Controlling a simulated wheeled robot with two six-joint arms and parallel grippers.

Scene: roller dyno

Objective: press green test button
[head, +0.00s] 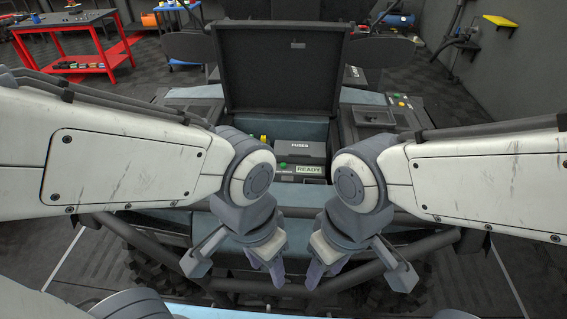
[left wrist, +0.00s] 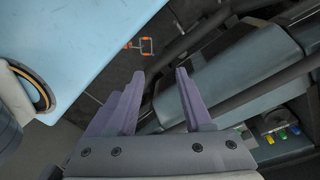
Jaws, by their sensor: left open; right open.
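A small green spot (head: 283,165), possibly the green test button, shows beside the lit READY display (head: 308,169) in the vehicle's open bay. It is too small to identify surely. In the left wrist view, a green cap (left wrist: 282,138) sits at the right edge near yellow and blue ones; I cannot tell whether it is the button. My left gripper (head: 277,271) points down in front of the bay, apart from the display. Its fingers are open and empty in the left wrist view (left wrist: 160,105). My right gripper (head: 322,273) hangs beside it, open, also apart from the display.
A black box labelled FUSES (head: 300,147) sits behind the display, under a raised dark lid (head: 280,75). Dark frame tubes (head: 255,284) cross the vehicle's front near my grippers. A side panel (head: 375,117) has small coloured controls. A red workbench (head: 75,45) stands far left.

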